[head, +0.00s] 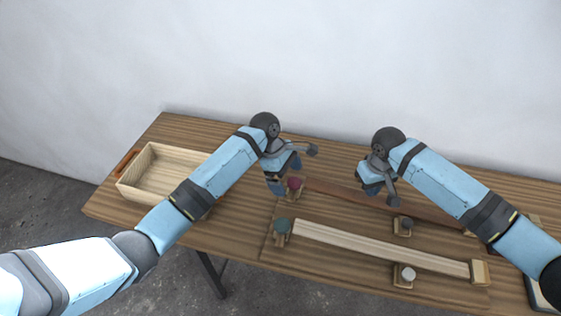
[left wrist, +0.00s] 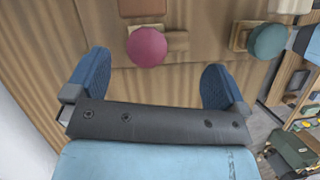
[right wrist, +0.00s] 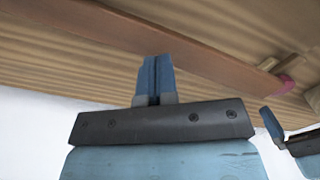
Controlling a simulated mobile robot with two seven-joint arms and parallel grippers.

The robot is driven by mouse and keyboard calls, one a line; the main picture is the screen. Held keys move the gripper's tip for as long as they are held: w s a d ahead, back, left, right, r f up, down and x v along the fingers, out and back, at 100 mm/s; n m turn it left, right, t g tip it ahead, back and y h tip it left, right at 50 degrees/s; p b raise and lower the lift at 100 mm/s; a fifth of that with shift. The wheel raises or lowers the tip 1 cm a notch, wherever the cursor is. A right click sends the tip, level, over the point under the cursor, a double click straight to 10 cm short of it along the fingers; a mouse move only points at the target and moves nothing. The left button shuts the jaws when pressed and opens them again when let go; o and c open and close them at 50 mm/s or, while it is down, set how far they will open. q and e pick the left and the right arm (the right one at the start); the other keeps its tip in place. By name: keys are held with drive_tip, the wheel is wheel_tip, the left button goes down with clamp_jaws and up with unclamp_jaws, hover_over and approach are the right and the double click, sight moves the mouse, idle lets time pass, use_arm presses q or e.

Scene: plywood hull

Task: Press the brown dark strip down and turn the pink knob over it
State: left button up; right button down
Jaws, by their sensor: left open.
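The brown dark strip (head: 330,190) lies along the back of the board, and my right arm hides part of it. It crosses the right wrist view (right wrist: 215,62). The pink knob (head: 294,183) stands by the strip's left end. In the left wrist view, the pink knob (left wrist: 147,47) is ahead of and between my fingers, not gripped, with the strip's end (left wrist: 142,7) beyond it. My left gripper (head: 284,176) is open near the knob. My right gripper (right wrist: 155,62) is shut with nothing visible between its fingers; its tips overlap the strip, contact unclear.
A pale strip (head: 380,247) lies in front, with a teal knob (head: 282,226) at its left end. A grey knob (head: 404,226) and a white knob (head: 405,273) stand along the strips. An open wooden box (head: 150,197) sits on the table's left.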

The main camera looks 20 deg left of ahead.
sight(291, 184)
use_arm(q)
drive_tip(key=shift+x, duration=1.95)
drive_tip(key=shift+c, duration=0.5)
drive_tip(key=c, duration=0.7)
drive_tip(key=shift+c, duration=0.2)
use_arm(e)
drive_tip(key=shift+f, duration=0.2)
drive_tip(key=shift+f, duration=0.55)
drive_tip(key=shift+f, duration=0.15)
